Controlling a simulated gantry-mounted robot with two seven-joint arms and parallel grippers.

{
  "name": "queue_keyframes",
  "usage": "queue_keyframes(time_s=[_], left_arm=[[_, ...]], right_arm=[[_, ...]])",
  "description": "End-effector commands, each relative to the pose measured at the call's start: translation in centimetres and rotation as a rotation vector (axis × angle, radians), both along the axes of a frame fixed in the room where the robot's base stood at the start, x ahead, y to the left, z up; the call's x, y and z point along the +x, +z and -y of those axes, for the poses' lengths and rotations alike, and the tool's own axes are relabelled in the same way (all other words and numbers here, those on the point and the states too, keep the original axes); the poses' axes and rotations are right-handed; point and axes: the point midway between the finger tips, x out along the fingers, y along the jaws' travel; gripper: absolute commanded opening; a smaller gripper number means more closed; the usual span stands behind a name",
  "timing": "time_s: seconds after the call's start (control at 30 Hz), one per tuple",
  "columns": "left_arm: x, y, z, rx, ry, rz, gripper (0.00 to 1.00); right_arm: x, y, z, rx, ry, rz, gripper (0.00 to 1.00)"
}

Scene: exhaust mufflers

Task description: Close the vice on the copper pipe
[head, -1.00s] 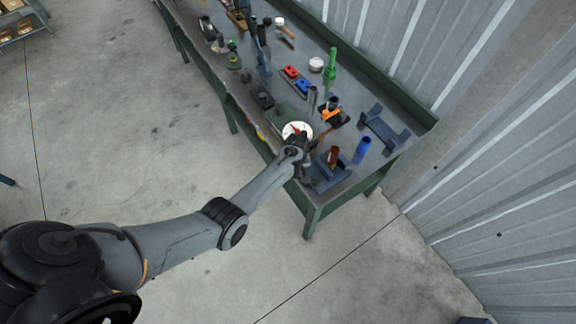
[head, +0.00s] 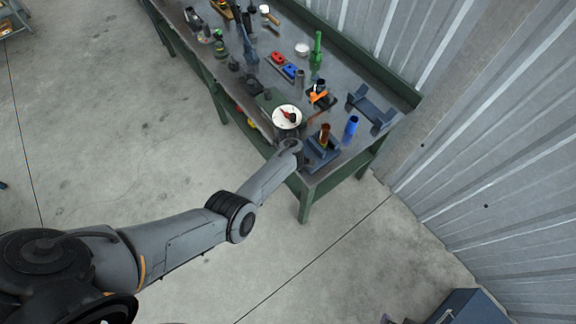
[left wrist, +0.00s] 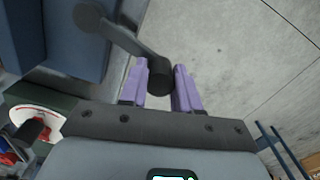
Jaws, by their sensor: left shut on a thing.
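The blue-grey vice (head: 320,158) stands at the near right corner of the workbench, and its blue body (left wrist: 75,40) fills the upper left of the left wrist view. The copper pipe (head: 325,132) stands upright at the vice in the head view; whether both jaws touch it is too small to tell. My left gripper (left wrist: 162,78) has purple fingers on either side of the dark knob of the vice's crank handle (left wrist: 130,42), shut on it. In the head view the gripper is mostly hidden by my wrist. My right gripper is not in view.
A blue cylinder (head: 351,126) stands right of the vice. A blue-grey bracket (head: 370,105) and an orange and black item (head: 319,96) lie farther back. The floor in front is clear.

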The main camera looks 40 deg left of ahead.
Motion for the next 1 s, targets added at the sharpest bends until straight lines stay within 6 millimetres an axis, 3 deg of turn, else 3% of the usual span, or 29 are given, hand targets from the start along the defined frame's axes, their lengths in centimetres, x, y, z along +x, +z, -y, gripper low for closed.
queue_keyframes(time_s=[0.43, 0.47, 0.6, 1.0], left_arm=[[-0.01, 0.00, 0.07, -0.002, 0.011, -0.001, 0.00], [-0.01, 0.00, 0.07, -0.002, 0.011, -0.001, 0.34], [-0.01, -0.01, 0.06, -0.001, 0.010, -0.001, 0.56], [0.03, 0.58, 0.02, 0.000, 0.009, 0.000, 0.57]], right_arm=[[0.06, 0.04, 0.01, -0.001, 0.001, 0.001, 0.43], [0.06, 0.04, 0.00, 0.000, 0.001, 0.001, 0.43], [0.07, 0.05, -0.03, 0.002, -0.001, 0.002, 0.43], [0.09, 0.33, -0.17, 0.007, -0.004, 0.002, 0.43]])
